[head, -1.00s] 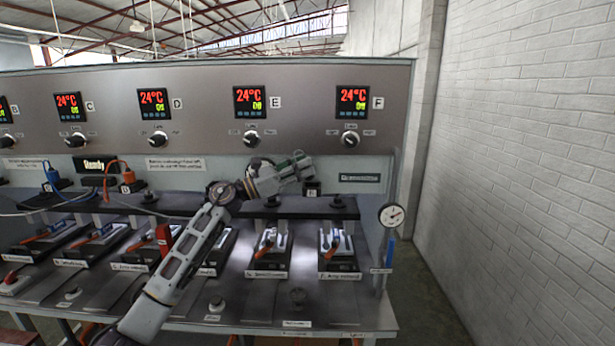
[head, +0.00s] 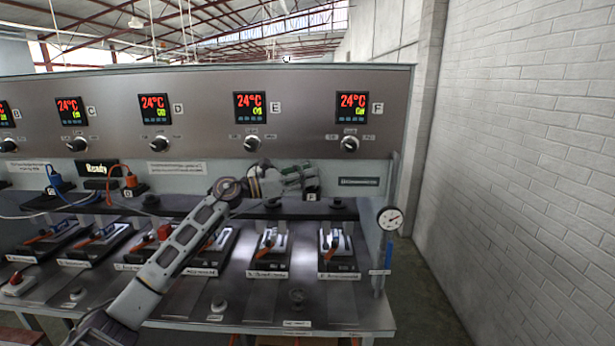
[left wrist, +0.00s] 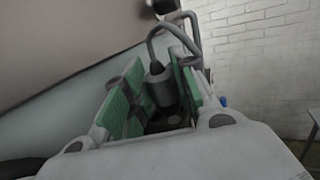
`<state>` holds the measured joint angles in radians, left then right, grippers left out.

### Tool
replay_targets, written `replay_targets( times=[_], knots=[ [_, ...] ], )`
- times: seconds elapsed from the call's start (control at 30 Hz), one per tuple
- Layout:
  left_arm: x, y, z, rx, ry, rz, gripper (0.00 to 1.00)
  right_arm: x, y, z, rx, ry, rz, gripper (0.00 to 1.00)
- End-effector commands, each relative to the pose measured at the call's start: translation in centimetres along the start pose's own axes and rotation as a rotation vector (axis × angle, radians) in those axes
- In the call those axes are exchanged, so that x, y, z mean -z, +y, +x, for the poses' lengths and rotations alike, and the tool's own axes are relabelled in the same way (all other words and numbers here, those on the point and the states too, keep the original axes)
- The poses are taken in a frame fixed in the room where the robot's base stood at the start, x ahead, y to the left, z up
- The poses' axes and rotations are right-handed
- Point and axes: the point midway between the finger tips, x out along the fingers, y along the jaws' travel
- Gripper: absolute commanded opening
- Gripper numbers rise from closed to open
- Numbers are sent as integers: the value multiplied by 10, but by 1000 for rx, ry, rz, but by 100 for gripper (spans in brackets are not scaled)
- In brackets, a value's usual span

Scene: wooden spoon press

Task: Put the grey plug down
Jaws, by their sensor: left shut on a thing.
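The grey plug (left wrist: 160,88) is between the green-padded fingers of my left gripper (left wrist: 157,65) in the left wrist view. A grey cable arcs up from it and bends to the right. In the head view my left gripper (head: 303,173) is shut, beside and just above the black socket block marked F (head: 311,190), at the back ledge of the press. I cannot make out the plug there, nor whether it touches the block. My right gripper is not in view.
The dark ledge (head: 385,214) runs along the panel. Blue (head: 53,176) and orange (head: 130,181) plugs stand on blocks at left. Lit press stations with spoons lie below.

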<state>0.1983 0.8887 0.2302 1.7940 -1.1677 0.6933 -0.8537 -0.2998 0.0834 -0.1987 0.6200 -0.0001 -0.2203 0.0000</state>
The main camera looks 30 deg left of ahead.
Motion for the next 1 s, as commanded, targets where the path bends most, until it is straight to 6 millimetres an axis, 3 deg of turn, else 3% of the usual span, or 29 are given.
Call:
replay_targets(
  times=[0.43,0.7,1.0],
  knots=[
    [-2,0,5,-1,101,0,3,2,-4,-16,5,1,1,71],
    [12,0,4,-1,102,-4,3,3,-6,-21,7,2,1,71],
    [16,0,3,-1,102,0,3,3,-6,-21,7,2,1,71]
  ],
)
